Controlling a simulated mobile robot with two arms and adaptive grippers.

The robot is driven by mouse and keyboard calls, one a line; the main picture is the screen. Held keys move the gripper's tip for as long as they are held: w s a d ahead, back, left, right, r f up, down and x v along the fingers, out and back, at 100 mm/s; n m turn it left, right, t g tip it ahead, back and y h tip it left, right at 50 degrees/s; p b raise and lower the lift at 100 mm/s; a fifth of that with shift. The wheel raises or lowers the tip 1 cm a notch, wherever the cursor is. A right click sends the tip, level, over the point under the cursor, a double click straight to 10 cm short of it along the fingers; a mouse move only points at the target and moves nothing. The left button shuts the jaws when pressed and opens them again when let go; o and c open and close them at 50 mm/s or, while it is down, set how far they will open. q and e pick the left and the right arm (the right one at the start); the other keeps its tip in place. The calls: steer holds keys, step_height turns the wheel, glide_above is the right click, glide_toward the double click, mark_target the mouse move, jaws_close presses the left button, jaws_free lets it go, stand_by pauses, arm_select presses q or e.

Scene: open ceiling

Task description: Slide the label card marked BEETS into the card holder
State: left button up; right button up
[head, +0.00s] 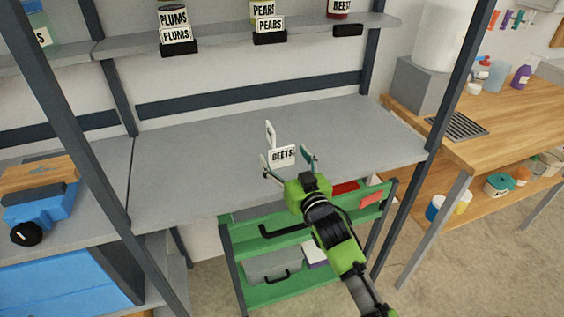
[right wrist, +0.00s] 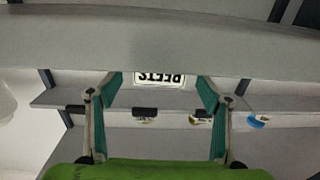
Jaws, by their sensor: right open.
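The white card marked BEETS (head: 282,156) stands on the grey middle shelf. It shows upside down in the right wrist view (right wrist: 160,79). My right gripper (head: 284,153) is open, its fingers on either side of the card with visible gaps. It holds nothing. A second white piece (head: 270,134) stands upright just behind the card, seen nearly edge-on. The black card holder (head: 348,30) on the upper shelf under the BEETS jar (head: 340,8) shows no card. My left gripper is not in view.
Black holders with PLUMS (head: 177,36) and PEARS (head: 270,26) cards sit left of the empty one, each below its jar. A green cart (head: 262,292) stands below; a dark post (head: 460,80) rises at right.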

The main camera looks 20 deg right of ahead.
steer(key=w, duration=0.2)
steer(key=shift+w+f+b, duration=0.15)
steer(key=shift+w+b, duration=0.15)
steer(key=shift+b, duration=0.1)
steer(key=c, duration=1)
steer(key=shift+c, duration=0.2)
steer(key=shift+r, duration=0.2)
